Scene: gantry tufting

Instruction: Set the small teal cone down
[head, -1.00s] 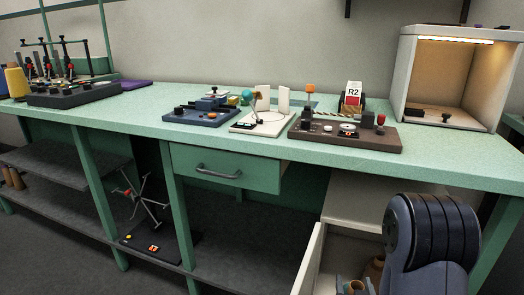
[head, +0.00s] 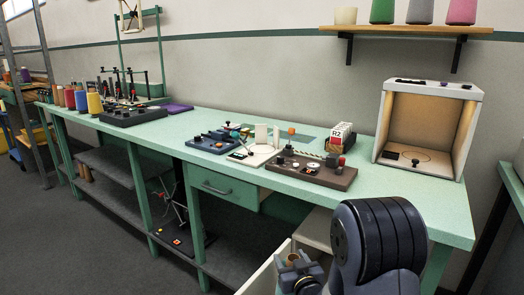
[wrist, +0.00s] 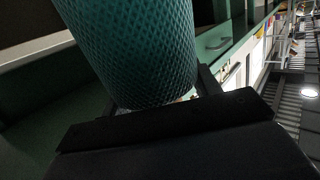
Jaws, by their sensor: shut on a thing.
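The small teal cone (wrist: 135,45) fills the upper middle of the wrist view, close to the camera, with a crosshatched surface. My gripper (wrist: 155,103) is shut on it; a dark finger shows at the cone's right side. The cone's far end is cut off by the picture edge. In the head view my arm stands at the bottom right, and I cannot make out the cone there. Whether the cone touches anything beneath it cannot be told.
The green bench (head: 400,195) carries a brown control board (head: 325,178), a blue device (head: 210,143) and an open-fronted box (head: 425,130). An open drawer (head: 264,275) is beside my arm. Several cones stand on the wall shelf (head: 400,30).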

